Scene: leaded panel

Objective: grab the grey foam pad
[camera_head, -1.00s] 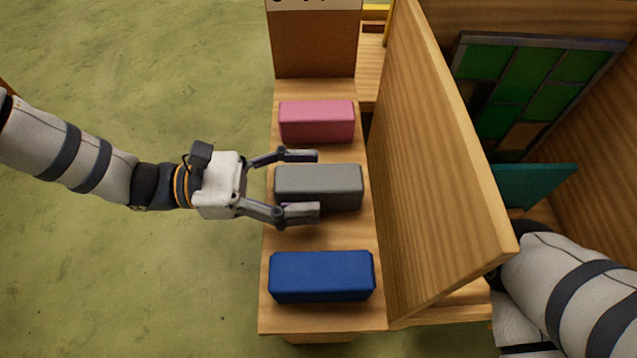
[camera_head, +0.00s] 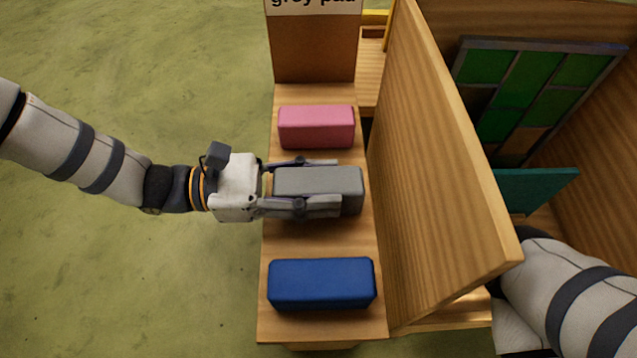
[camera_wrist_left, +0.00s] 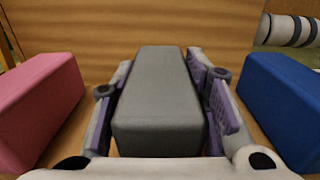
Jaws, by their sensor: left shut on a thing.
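The grey foam pad (camera_head: 337,181) is a grey block on the narrow wooden shelf, between a pink block and a blue block. My left gripper (camera_head: 322,183) is shut on it, one finger along each long side. In the left wrist view the grey pad (camera_wrist_left: 157,100) lies between the two finger pads. I cannot tell whether it is lifted off the shelf. My right arm (camera_head: 575,290) comes in at the lower right; its gripper is out of sight.
The pink block (camera_head: 316,126) and the blue block (camera_head: 321,283) lie on the shelf (camera_head: 320,240) on either side. A tall wooden panel (camera_head: 435,165) stands along the right. Behind it are a green leaded panel (camera_head: 535,95) and a teal piece (camera_head: 537,188). A sign (camera_head: 314,40) stands at the far end.

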